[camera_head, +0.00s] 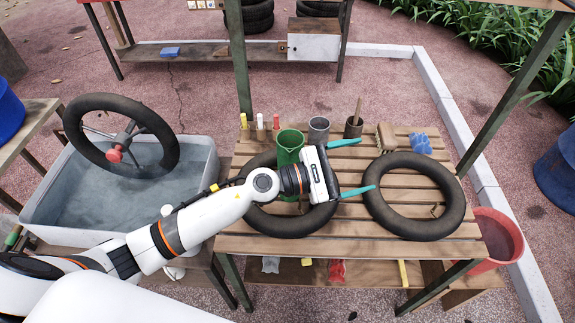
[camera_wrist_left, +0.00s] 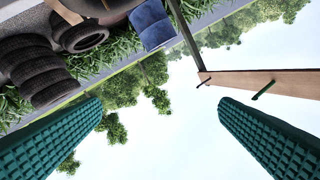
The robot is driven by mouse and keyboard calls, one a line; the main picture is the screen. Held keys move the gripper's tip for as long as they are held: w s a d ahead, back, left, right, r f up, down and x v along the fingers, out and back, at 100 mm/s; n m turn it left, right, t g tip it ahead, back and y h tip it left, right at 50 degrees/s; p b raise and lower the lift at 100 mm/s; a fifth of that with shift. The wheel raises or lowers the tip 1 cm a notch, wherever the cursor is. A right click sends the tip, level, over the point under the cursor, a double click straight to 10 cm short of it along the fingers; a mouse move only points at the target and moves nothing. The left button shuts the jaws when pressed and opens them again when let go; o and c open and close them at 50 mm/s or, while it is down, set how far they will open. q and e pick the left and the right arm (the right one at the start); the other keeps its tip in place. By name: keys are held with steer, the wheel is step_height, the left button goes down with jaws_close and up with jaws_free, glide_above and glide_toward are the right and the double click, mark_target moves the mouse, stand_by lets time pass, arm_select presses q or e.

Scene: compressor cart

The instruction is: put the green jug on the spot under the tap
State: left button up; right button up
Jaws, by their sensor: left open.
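The green jug (camera_head: 288,143) is on the slatted wooden table, at the left tyre (camera_head: 292,224). My left arm crosses in front of it and hides its middle, so I cannot tell exactly how it stands relative to the tyre. My left gripper (camera_head: 367,164) is open to the right of the jug, over the gap between the two tyres, its teal fingers apart. In the left wrist view the gripper (camera_wrist_left: 160,125) has nothing between its fingers. I cannot make out the tap or the spot under it. My right gripper is not in view.
A right tyre (camera_head: 414,222), grey cup (camera_head: 319,130), dark cup with a handle (camera_head: 354,128), brush (camera_head: 386,136) and blue object (camera_head: 420,144) share the table (camera_head: 345,242). A water tub (camera_head: 52,218) holding a spoked wheel (camera_head: 76,145) stands left. A red bucket (camera_head: 490,240) stands right.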

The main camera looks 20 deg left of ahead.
arm_select(q)
steer(key=s+a+f+n+t+y, duration=0.1)
steer(key=a+f+n+t+y, duration=0.1)
steer(key=a+n+t+y, duration=0.55)
steer(key=n+y, duration=0.6)
steer(key=n, duration=0.2)
glide_toward(295, 135)
steer(key=shift+w+d+f+t+p, duration=0.1)
steer(key=shift+w+t+p, duration=0.05)
steer(key=shift+w+p, duration=0.45)
steer(key=shift+w+f+t+p, duration=0.1)
steer(key=shift+w+p, duration=0.3)
steer(key=shift+p, duration=0.25)
steer(key=w, duration=0.3)
steer(key=w+p, duration=0.1)
steer(key=shift+w+d+r, duration=0.1)
steer(key=shift+w+d, duration=0.25)
steer(key=shift+w, duration=0.5)
steer(key=shift+s, duration=0.1)
